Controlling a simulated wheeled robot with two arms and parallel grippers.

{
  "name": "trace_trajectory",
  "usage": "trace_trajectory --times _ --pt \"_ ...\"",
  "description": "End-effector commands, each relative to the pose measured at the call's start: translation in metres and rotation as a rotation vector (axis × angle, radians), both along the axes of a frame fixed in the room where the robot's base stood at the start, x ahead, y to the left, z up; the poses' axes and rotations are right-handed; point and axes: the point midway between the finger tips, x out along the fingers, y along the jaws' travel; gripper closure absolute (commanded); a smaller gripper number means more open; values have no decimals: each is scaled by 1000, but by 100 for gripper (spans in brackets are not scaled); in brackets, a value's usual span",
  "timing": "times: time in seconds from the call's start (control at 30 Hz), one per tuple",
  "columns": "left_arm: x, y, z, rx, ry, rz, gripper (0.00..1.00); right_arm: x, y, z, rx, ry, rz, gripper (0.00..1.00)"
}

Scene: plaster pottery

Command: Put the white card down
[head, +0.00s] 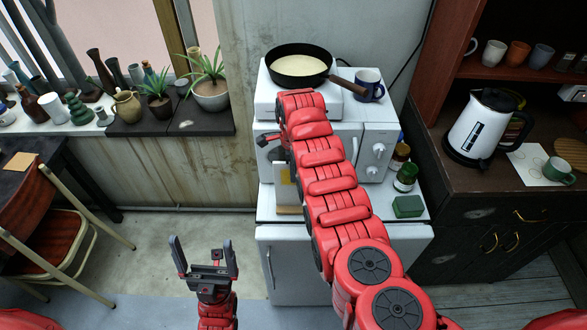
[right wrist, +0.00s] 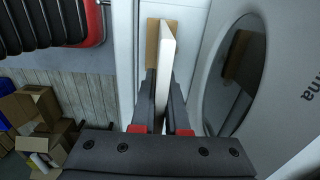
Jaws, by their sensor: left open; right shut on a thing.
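The white card (right wrist: 165,65) is edge-on between the two fingers of my right gripper (right wrist: 162,100) in the right wrist view. The gripper is shut on it. A tan block or board (right wrist: 152,45) is right behind the card; I cannot tell whether they touch. In the head view a pale upright piece (head: 287,190), likely the card, shows in front of the white oven, left of my right arm. The right gripper's fingers are mostly hidden there by my arm. My left gripper (head: 205,262) is open and empty, low over the floor.
The white oven (head: 376,150) stands on a white cabinet (head: 292,262), with a pan (head: 300,66) and dark blue mug (head: 370,84) above. Jars (head: 405,177) and a green box (head: 407,206) stand right of my arm. A chair (head: 50,230) is at left.

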Motion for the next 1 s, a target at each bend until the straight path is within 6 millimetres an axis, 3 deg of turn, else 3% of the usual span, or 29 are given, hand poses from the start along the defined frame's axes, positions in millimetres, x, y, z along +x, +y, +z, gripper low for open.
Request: trace_trajectory --times 0.4,0.43,0.6,1.0 --pt "0 0 -1 0 1 0 0 0 0 -9 0 0 0 100" --pt "0 0 -1 0 0 0 0 0 0 -9 0 0 0 86" --pt "0 0 0 0 0 0 0 0 0 -8 0 1 0 58" --pt "0 0 -2 0 0 0 0 0 0 -1 1 -2 0 58"
